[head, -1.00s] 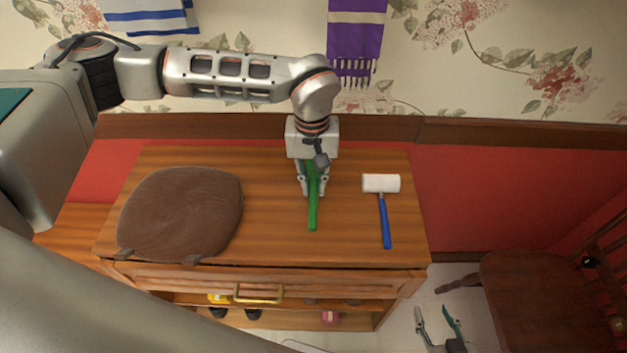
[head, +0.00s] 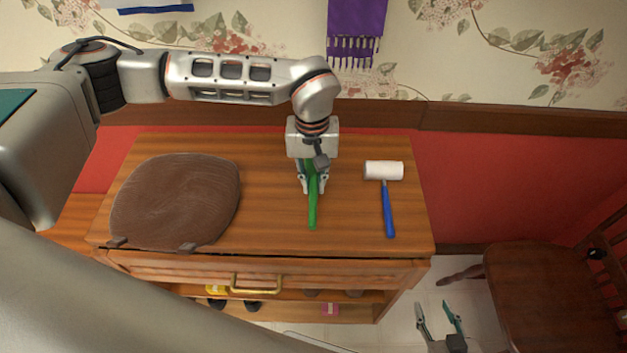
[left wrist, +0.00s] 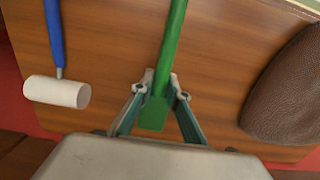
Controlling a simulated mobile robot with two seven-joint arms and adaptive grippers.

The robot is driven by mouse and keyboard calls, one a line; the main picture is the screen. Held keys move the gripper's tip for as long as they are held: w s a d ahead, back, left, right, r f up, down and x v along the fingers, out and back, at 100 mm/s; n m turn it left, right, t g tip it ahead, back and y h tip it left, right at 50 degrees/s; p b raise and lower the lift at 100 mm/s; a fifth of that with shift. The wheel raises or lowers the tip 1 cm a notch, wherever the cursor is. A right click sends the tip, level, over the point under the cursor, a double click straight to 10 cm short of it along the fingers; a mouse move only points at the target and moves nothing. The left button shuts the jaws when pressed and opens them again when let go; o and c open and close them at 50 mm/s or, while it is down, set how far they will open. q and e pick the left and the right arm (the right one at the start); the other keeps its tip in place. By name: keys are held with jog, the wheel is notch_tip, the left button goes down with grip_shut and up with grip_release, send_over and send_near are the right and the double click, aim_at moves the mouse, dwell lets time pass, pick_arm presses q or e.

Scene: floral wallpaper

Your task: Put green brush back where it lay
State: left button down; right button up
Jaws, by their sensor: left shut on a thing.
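The green brush (head: 313,212) is in my left gripper (head: 313,187), which points down over the middle of the wooden cabinet top (head: 270,215). In the left wrist view the two fingertips (left wrist: 161,92) close on the green brush (left wrist: 173,45) near its wider end, and its handle runs away from the gripper. I cannot tell whether the brush touches the wood. My right gripper (head: 441,322) is low at the bottom right, over the floor, with its fingers apart and nothing between them.
A brown cushion (head: 175,200) lies on the left of the cabinet top. A drawer with a brass handle (head: 256,284) and a shelf with small items are below. A wooden chair (head: 540,290) stands at right.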

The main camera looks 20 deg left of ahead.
pick_arm(q)
jog(key=shift+f, duration=0.4)
jog(key=c, duration=1.9)
grip_release()
jog(key=r, duration=1.1)
jog(key=shift+w+a+r, duration=0.15)
jog(key=shift+w, duration=0.05)
jog(key=shift+r, duration=0.35)
